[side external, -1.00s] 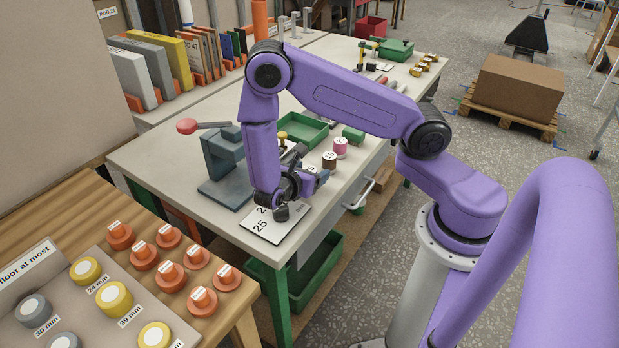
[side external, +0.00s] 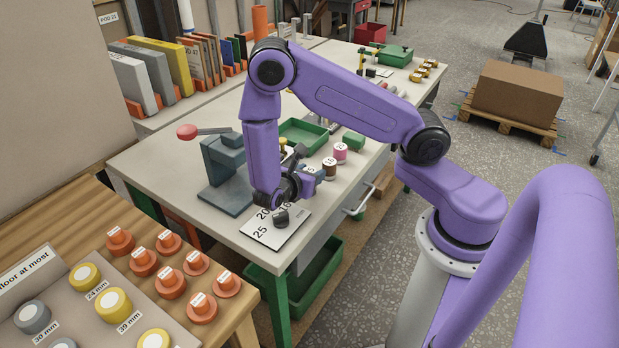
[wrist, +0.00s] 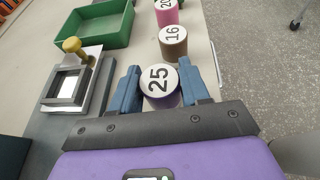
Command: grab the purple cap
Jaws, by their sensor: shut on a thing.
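The purple cap (wrist: 158,98) has a round white top marked 25 and sits between the two blue fingers of my gripper (wrist: 160,74) in the wrist view. The fingers are shut on its sides. In the side external view my gripper (side external: 305,184) points down over the bench, by the far edge of the white number sheet (side external: 270,234); the cap is mostly hidden there. I cannot tell whether the cap touches the bench.
A brown cap (wrist: 173,45) marked 16 and a pink cap (wrist: 166,12) marked 20 stand just beyond. A green tray (wrist: 95,24) and a grey press (side external: 222,160) with a red-knobbed lever are to the left. The bench's front edge is close on the right.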

